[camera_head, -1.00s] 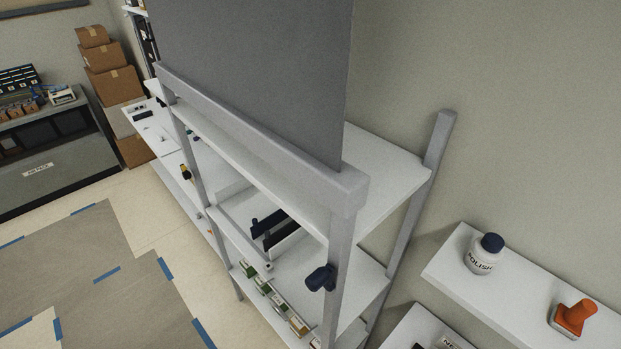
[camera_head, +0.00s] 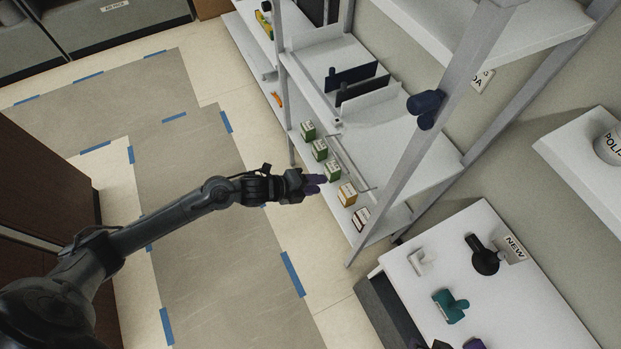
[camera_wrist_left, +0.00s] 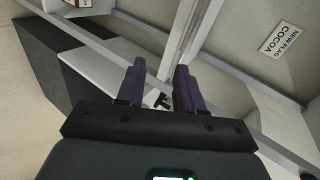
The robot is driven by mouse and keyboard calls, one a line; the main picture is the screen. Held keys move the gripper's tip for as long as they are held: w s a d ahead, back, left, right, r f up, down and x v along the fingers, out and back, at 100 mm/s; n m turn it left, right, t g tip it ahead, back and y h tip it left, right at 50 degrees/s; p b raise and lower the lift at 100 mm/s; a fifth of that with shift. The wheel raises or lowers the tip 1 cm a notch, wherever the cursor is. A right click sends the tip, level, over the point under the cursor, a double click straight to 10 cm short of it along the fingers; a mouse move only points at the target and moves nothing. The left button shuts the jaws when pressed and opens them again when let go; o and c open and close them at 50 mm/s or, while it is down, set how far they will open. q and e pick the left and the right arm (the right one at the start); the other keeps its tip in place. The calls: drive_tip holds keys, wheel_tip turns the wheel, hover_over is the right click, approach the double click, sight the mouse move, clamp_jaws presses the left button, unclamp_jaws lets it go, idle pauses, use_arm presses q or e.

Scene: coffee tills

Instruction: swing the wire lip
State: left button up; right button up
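The wire lip (camera_head: 350,160) looks like a thin grey rod along the shelf unit, just behind a row of small boxes. My left gripper (camera_head: 318,183) reaches in from the left, at the front of that row, close to a green box (camera_head: 333,170) and apart from the wire. In the left wrist view its two purple fingers (camera_wrist_left: 158,82) stand apart with nothing clearly held between them. I cannot make out the wire lip for certain in the wrist view. My right gripper is not in view.
A yellow box (camera_head: 347,194) and a red-and-white box (camera_head: 361,218) stand farther along the row. A shelf post with a dark blue knob (camera_head: 426,104) rises to the right. A white table (camera_head: 500,300) holds several items. The floor at left is clear.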

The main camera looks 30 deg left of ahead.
use_arm(q)
drive_tip(key=w+d+f+b, duration=0.1)
drive_tip(key=w+d+b, duration=0.1)
drive_tip(key=w+b, duration=0.4)
drive_tip(key=w, duration=0.3)
drive_tip(key=shift+w+m+t, duration=0.25)
drive_tip(key=shift+m+t, duration=0.05)
drive_tip(key=shift+t, duration=0.1)
drive_tip(key=shift+w+d+b, duration=0.15)
drive_tip(key=shift+w+b, duration=0.1)
drive_tip(key=shift+b, duration=0.05)
drive_tip(key=shift+c, duration=1.3)
clamp_jaws()
